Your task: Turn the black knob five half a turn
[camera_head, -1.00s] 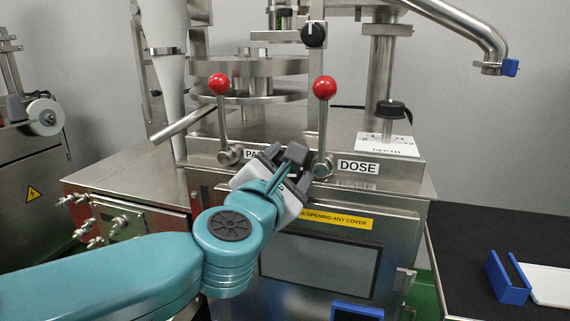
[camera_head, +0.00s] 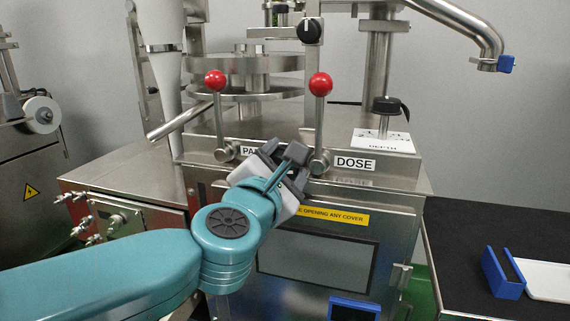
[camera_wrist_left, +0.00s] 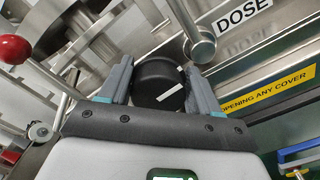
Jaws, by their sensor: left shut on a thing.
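A round black knob (camera_wrist_left: 158,83) with a white mark shows in the left wrist view, between the two grey fingers. My left gripper (camera_wrist_left: 159,72) is shut on its sides. In the head view my left gripper (camera_head: 284,162) is at the front of the steel machine, between the PA... label and the DOSE label (camera_head: 356,164), and it hides the held knob. Two other black knobs are in view: one with a white line (camera_head: 311,31) high on the column, and one (camera_head: 388,106) above the DEPTH plate (camera_head: 383,141). My right gripper is not in view.
Two red-ball levers (camera_head: 215,80) (camera_head: 320,83) rise just behind the gripper, one on each side. A yellow warning strip (camera_head: 334,217) and a dark screen (camera_head: 317,259) lie below. A black table (camera_head: 495,225) with a blue holder (camera_head: 502,273) stands at right.

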